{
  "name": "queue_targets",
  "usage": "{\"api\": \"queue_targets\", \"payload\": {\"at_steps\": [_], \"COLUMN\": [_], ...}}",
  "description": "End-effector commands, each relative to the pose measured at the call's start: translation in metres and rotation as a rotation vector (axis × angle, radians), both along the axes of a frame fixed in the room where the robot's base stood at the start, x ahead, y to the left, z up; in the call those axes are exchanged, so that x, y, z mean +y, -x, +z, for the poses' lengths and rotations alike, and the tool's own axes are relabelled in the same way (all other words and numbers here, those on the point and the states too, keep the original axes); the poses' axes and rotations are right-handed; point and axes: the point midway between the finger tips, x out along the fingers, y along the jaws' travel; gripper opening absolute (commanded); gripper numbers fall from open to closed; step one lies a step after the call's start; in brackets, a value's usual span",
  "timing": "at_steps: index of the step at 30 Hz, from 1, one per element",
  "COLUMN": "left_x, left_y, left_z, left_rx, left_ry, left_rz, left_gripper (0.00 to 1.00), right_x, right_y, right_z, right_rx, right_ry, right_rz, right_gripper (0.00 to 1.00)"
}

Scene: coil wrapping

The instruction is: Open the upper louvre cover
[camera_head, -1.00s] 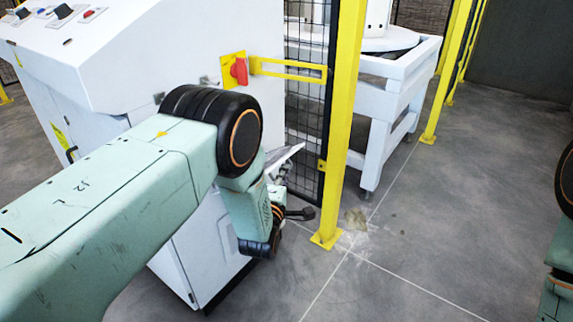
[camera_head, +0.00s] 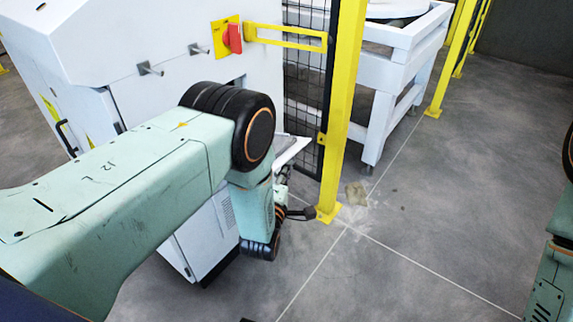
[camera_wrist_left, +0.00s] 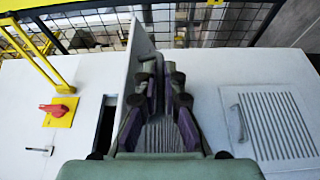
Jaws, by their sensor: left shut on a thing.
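The upper louvre cover (camera_wrist_left: 140,62) stands out from the white cabinet in the left wrist view, with a dark gap (camera_wrist_left: 104,125) beside its edge. In the head view the cover (camera_head: 291,152) shows as a pale flap past my arm. My left gripper (camera_wrist_left: 162,88) is shut on the cover's handle, a grey loop between the fingers; the fingers partly hide it. In the head view the left gripper is mostly hidden behind my forearm. A lower louvre panel (camera_wrist_left: 275,122) with its own handle lies flat and closed at the right. My right gripper is out of view.
A red switch on a yellow plate (camera_head: 232,36) sits on the cabinet face above the arm. A yellow post (camera_head: 343,110) and black mesh fence (camera_head: 302,90) stand close right of the cover. Grey floor (camera_head: 420,210) is clear to the right.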

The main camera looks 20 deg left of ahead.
Motion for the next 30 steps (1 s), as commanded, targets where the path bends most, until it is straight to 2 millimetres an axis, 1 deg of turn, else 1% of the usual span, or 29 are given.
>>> {"api": "queue_targets", "payload": {"at_steps": [3,8,23,24,26,27,30], "left_x": [0.0018,0.0013,0.001,0.0009,0.0007,0.0005,0.0], "left_y": [0.0015,0.002,0.001,0.0008,0.0008,0.0007,0.0006], "left_z": [-0.0059,-0.0092,-0.0108,-0.0109,-0.0107,-0.0106,-0.0103], "left_rx": [0.001,0.0,0.001,0.002,0.001,0.001,0.0], "left_ry": [0.0,0.0,0.0,0.0,0.0,0.0,0.0], "left_rz": [0.007,0.008,0.007,0.007,0.006,0.006,0.004], "left_gripper": [0.0,0.0,0.0,0.1,0.15,0.18,0.18], "right_x": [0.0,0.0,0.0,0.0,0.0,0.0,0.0], "right_y": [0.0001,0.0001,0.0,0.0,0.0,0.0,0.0], "right_z": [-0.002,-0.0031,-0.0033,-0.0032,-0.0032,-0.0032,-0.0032], "right_rx": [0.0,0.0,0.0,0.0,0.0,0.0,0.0], "right_ry": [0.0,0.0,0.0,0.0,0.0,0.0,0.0], "right_rz": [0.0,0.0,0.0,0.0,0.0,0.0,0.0], "right_gripper": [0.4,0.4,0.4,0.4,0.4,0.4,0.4]}}
